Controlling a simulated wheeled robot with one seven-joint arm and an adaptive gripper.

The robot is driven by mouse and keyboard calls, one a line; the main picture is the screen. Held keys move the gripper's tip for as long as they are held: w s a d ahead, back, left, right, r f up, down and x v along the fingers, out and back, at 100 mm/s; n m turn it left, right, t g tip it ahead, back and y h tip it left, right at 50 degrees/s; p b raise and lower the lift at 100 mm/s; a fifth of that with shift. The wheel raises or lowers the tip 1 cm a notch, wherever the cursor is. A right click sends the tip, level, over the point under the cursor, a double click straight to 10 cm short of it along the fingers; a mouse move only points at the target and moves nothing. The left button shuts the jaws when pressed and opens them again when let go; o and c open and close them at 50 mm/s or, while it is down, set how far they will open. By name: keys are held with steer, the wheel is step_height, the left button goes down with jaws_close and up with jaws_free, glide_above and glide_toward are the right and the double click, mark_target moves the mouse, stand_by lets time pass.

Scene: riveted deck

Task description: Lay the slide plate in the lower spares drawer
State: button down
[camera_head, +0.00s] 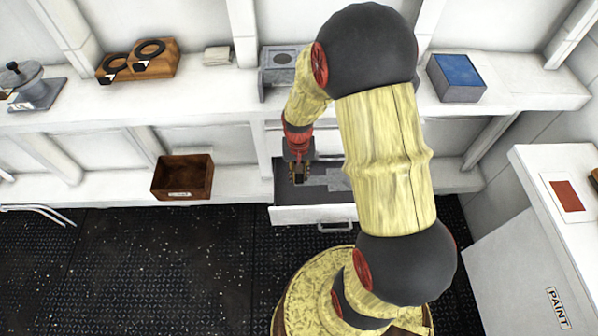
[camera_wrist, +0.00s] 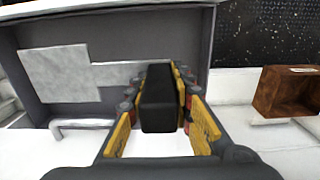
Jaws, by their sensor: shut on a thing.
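The slide plate (camera_head: 338,180) is flat, pale mottled grey, with a wide end and a narrower neck. It lies within the open drawer (camera_head: 300,214), wide end toward the right in the head view. In the wrist view the plate (camera_wrist: 55,75) is at left, its neck reaching a black grip block (camera_wrist: 160,105). My gripper (camera_head: 298,176) is shut on that block, between yellow-padded fingers in the wrist view (camera_wrist: 160,120). Whether the plate touches the dark drawer floor (camera_wrist: 120,40) cannot be told. My arm hides the drawer's right part in the head view.
A brown open box (camera_head: 182,178) stands on the low ledge left of the drawer. The shelf above holds a wooden block with black rings (camera_head: 140,62), a grey stand (camera_head: 278,72) and a blue-topped box (camera_head: 456,78). A white counter (camera_head: 555,170) is at right.

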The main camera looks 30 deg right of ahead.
steer(key=shift+f+b, duration=2.7)
steer(key=shift+f, duration=2.95)
steer(key=c, duration=1.5)
jaws_free()
step_height(320, 180, up, 12)
